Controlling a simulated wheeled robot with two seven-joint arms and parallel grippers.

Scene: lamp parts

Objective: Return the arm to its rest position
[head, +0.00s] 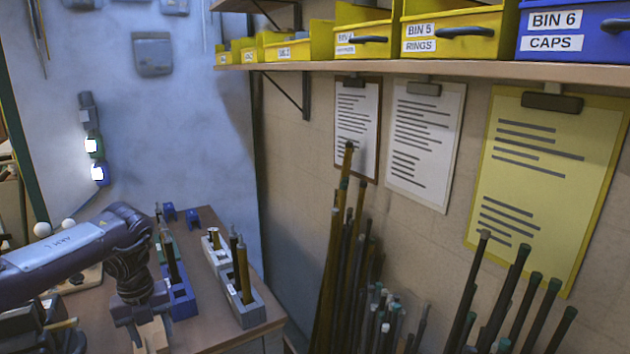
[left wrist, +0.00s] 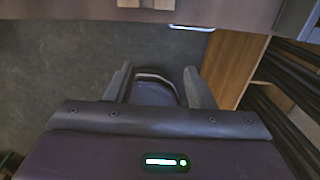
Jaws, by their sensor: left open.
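My left arm (head: 65,258) reaches in from the left over the workbench (head: 215,340), and its gripper (head: 142,312) points down near the bench's front edge. In the left wrist view the two fingers of this gripper (left wrist: 158,88) stand apart with nothing held between them. Behind the gap are a dark rounded shape and the grey floor. In the head view the fingertips are hard to make out against a pale wooden piece (head: 152,335) below. My right gripper does not show.
Blue holders (head: 180,298) and a grey holder (head: 244,310) with upright rods stand right of the gripper. Several long tubes (head: 345,260) lean against the wall. A shelf (head: 420,68) with yellow bins (head: 455,35) and a blue bin (head: 575,30) runs above clipboards (head: 545,180).

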